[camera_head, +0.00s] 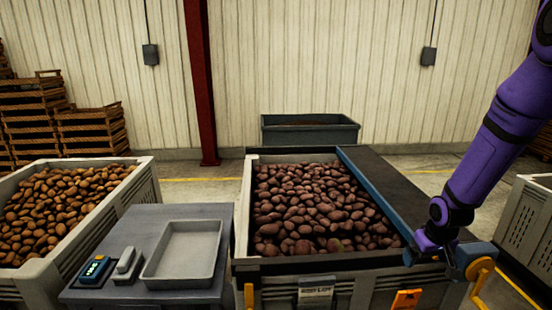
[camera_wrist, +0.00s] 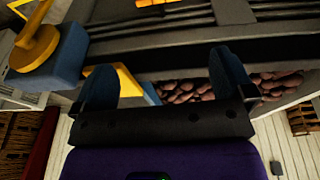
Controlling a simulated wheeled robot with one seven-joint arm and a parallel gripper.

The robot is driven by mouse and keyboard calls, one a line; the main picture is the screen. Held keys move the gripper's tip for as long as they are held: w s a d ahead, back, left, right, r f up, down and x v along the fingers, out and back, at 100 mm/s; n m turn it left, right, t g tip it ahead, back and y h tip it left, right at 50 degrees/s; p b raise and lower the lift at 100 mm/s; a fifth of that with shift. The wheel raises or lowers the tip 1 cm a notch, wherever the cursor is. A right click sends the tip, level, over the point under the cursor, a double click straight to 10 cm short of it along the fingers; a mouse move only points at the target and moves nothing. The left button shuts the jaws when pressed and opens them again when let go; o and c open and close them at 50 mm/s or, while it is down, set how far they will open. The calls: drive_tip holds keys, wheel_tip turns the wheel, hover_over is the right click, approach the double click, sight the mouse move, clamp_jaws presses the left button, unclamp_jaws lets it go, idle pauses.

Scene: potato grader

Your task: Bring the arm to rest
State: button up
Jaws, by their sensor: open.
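My purple arm (camera_head: 490,165) reaches down from the upper right in the head view. Its wrist (camera_head: 437,235) is bent low over the front right corner of the middle potato crate (camera_head: 240,225), beside the conveyor belt. In the wrist view my gripper (camera_wrist: 168,78) has its two dark blue fingers spread wide apart, with nothing held between them. Part of the crate edge and red potatoes (camera_wrist: 185,92) show beyond the fingers. In the head view the fingers are mostly hidden by the wrist, so I cannot tell whether they touch anything.
A dark belt with a blue side rail (camera_head: 375,195) runs along the crate's right side. A blue block with a yellow wheel (camera_head: 478,268) is close to my wrist. A grey stand holds an empty tray (camera_head: 183,252), a scale display (camera_head: 95,270) and a small grey device (camera_head: 127,262).

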drive_tip(key=s+a+r+t+h, duration=0.1)
drive_tip(key=s+a+r, duration=0.25)
drive_tip(key=r, duration=0.75)
drive_tip(key=s+a+r, duration=0.3)
drive_tip(key=s+r, duration=0.2)
drive_tip(key=r, duration=0.5)
drive_tip(key=s+a+r, duration=0.3)
drive_tip(key=s+r, duration=0.2)
drive_tip(key=s, duration=0.3)
drive_tip(key=s+a+r+t+y, duration=0.1)
drive_tip(key=s+a+r, duration=0.1)
drive_tip(key=s+r, duration=0.3)
drive_tip(key=s, duration=0.4)
drive_tip(key=shift+a+r+t, duration=0.25)
drive_tip(key=shift+a+t, duration=0.05)
drive_tip(key=shift+a, duration=0.1)
drive_tip(key=shift+w, duration=0.1)
